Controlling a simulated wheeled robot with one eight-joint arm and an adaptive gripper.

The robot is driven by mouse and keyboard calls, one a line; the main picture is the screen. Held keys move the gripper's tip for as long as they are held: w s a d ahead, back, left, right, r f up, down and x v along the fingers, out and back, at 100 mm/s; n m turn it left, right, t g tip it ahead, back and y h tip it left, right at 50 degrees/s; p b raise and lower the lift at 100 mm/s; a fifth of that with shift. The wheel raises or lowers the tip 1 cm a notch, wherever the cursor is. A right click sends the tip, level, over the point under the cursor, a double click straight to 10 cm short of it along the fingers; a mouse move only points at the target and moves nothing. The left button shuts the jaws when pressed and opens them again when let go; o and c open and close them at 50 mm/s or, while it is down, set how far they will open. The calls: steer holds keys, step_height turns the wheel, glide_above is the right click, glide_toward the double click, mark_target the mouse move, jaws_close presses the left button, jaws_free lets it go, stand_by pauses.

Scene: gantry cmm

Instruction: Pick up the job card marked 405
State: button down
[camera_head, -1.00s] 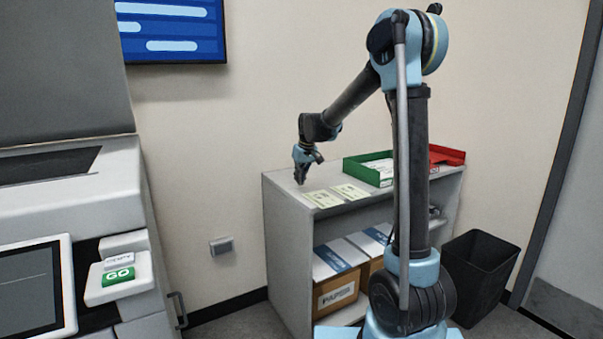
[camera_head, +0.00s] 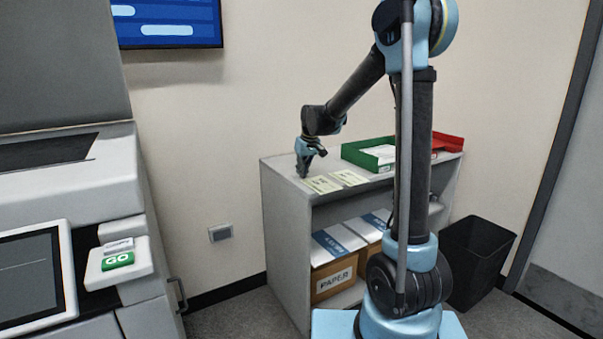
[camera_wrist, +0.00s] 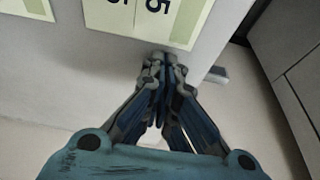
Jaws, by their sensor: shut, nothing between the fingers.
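Two pale green-edged cards lie flat on top of the grey shelf unit, the left card (camera_head: 322,184) and the right card (camera_head: 349,177). Their print is too small to read in the head view. In the wrist view, the nearer card (camera_wrist: 146,12) shows a 5 and part of another digit; the rest is cut off. Part of the other card (camera_wrist: 22,8) shows at top left. My gripper (camera_head: 303,176) is shut and empty, pointing down just left of the left card.
A green tray (camera_head: 352,153) with papers and a red tray (camera_head: 447,144) stand at the back right of the shelf unit (camera_head: 285,180). Paper boxes (camera_head: 335,283) fill the lower shelf. A black bin (camera_head: 478,262) stands right. A machine (camera_head: 75,195) stands left.

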steer(key=shift+s+d, duration=0.45)
steer(key=shift+s, duration=0.15)
steer(key=shift+s+d, duration=0.4)
steer(key=shift+s, duration=0.2)
steer(key=shift+w+a, duration=0.1)
